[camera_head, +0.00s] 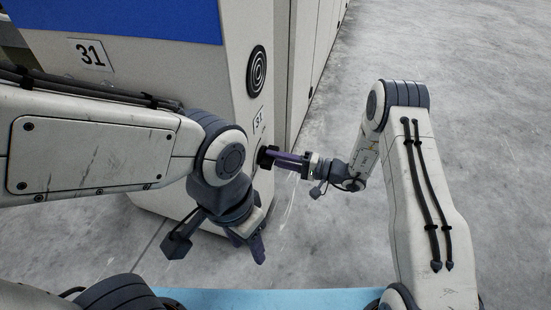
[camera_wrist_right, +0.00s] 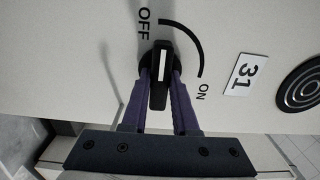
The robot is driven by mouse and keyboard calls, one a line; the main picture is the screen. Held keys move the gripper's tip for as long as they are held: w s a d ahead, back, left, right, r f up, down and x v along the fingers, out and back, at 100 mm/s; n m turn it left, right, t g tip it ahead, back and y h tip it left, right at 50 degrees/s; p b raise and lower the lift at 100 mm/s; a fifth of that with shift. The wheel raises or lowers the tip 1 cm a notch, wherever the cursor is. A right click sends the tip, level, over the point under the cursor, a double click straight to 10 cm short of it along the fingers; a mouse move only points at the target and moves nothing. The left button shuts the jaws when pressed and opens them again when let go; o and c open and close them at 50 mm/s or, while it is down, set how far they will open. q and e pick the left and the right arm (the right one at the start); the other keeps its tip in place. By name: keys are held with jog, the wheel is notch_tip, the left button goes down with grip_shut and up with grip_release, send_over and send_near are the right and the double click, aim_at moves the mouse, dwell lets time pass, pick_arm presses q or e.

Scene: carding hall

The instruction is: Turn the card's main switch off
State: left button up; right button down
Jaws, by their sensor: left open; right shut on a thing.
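The main switch (camera_wrist_right: 161,68) is a black handle with a white line, on the card's pale end panel (camera_wrist_right: 95,40). In the right wrist view its white line points up to the OFF end of the black arc, away from the ON mark. My right gripper (camera_head: 278,156) is shut on the switch handle, its purple fingers (camera_wrist_right: 182,102) on both sides. In the head view the switch (camera_head: 264,157) is partly hidden by the fingers. My left gripper (camera_head: 248,244) is open and empty, low in front of the card's corner.
A "31" plate (camera_wrist_right: 246,74) and a round black-ringed disc (camera_head: 257,71) sit on the same panel. Another "31" plate (camera_head: 90,54) is on the card's front. A light blue surface (camera_head: 270,301) lies at the bottom edge. The grey floor (camera_head: 480,90) to the right is clear.

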jog(key=shift+d, duration=0.1)
jog(key=c, duration=0.7)
grip_release()
jog(key=p+v, duration=0.3)
jog(key=v, duration=0.7)
jog(key=shift+s+d+p, duration=0.1)
jog(key=shift+d+p, duration=0.1)
jog(key=shift+p, duration=0.2)
